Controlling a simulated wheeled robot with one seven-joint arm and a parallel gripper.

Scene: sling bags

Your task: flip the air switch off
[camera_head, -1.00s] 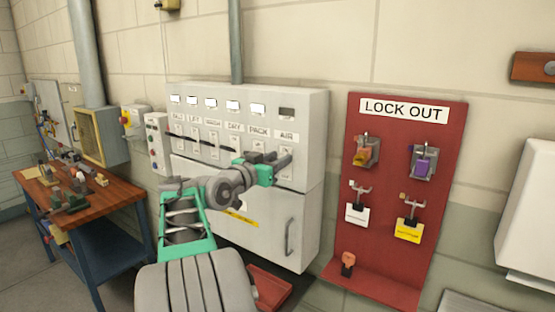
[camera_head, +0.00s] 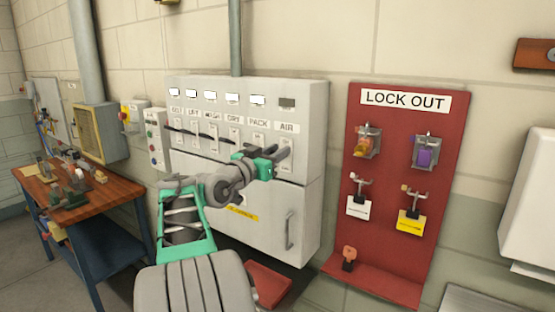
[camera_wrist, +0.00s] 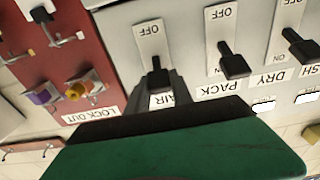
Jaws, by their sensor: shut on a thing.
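The air switch (camera_wrist: 157,76) is a black lever on a white plate, marked OFF at the plate's end away from the AIR label. In the wrist view the picture is turned over, so OFF is at the top. My gripper (camera_wrist: 158,92) has its grey fingers on both sides of this lever and is shut on it. In the head view my gripper (camera_head: 280,157) is at the rightmost switch of the grey panel (camera_head: 318,140), below the AIR label (camera_head: 286,127), and hides most of that switch. The small window above AIR is dark; the others are white.
The PACK switch (camera_wrist: 232,62) is close beside the air switch. A red LOCK OUT board (camera_head: 386,225) with locks and tags hangs right of the panel. A wooden-topped workbench (camera_head: 112,190) stands at the left. A red tray (camera_head: 268,282) lies below the panel.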

